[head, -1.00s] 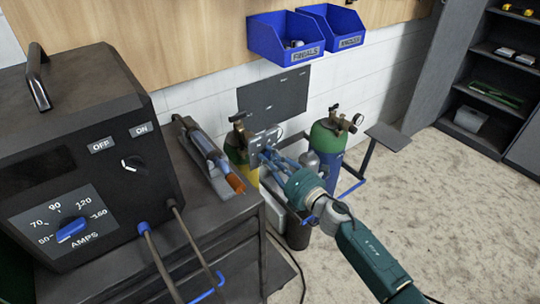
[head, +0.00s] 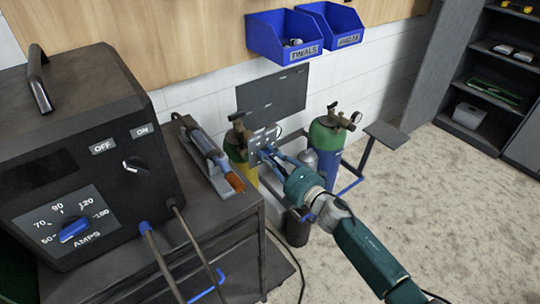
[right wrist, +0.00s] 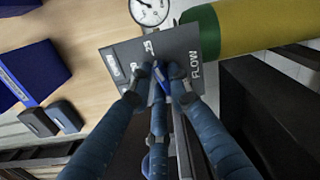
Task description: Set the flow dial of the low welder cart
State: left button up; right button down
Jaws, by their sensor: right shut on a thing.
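The flow dial's grey plate (head: 257,137) stands by the gas cylinders, behind the cart's right end. In the right wrist view the plate (right wrist: 118,58), marked FLOW and with partly hidden scale figures, is tilted. A blue dial knob (right wrist: 160,76) shows between my fingers. My right gripper (head: 264,152) reaches the plate from the front right; in the wrist view its fingers (right wrist: 162,78) are closed around the knob. They hide most of the dial, so I cannot read its setting. My left gripper is not in view.
A yellow-green cylinder (head: 237,160) and a blue-green cylinder (head: 328,140) stand near the gripper. Blue bins (head: 285,40) hang above.

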jog(key=shift+f, duration=0.1)
jog(key=c, duration=1.6)
grip_release()
jog(key=v, duration=1.2)
